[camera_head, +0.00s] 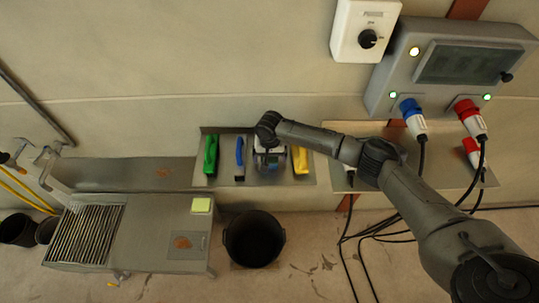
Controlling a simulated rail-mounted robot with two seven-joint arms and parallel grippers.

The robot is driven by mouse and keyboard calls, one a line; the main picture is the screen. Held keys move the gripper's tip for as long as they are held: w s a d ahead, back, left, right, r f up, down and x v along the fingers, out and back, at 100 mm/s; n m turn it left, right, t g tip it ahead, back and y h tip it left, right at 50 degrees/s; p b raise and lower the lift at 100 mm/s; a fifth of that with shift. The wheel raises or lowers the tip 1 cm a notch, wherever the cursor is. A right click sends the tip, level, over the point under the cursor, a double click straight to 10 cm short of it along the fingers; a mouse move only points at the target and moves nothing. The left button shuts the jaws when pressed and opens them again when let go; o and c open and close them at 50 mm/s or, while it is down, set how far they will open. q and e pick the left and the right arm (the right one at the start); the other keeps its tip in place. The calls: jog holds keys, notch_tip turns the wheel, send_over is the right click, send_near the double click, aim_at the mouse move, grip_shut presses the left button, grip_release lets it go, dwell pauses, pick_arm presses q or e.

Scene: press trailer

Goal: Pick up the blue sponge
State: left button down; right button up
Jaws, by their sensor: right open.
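My right arm reaches in from the lower right, and its gripper (269,162) hangs over the wall shelf (223,176), pointing down. It is open. A slim blue item (240,152) stands on the shelf just left of the gripper, apart from it; it looks like a handled tool, and I cannot tell if it is the sponge. Whatever lies directly under the gripper is mostly hidden by it. My left gripper is not in view.
A green-handled item (210,156) and a yellow one (300,159) flank the gripper on the shelf. A pale yellow-green pad (201,205) lies on the metal sink unit (150,225). A black bucket (254,239) stands below. Cables and plugs (413,115) hang at right.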

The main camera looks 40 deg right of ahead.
jog(key=shift+c, duration=0.2)
jog(key=c, duration=1)
jog(key=shift+o, duration=0.2)
jog(key=shift+r, duration=0.15)
notch_tip(320, 180, up, 4)
jog(key=shift+r+p, duration=0.15)
jog(key=shift+p, duration=0.35)
jog(key=s+a+r+p, duration=0.2)
jog(key=s+a+r, duration=0.4)
jog(key=s, duration=0.3)
jog(key=shift+a+r, duration=0.25)
jog(key=shift+a, duration=0.3)
jog(key=shift+s, duration=0.1)
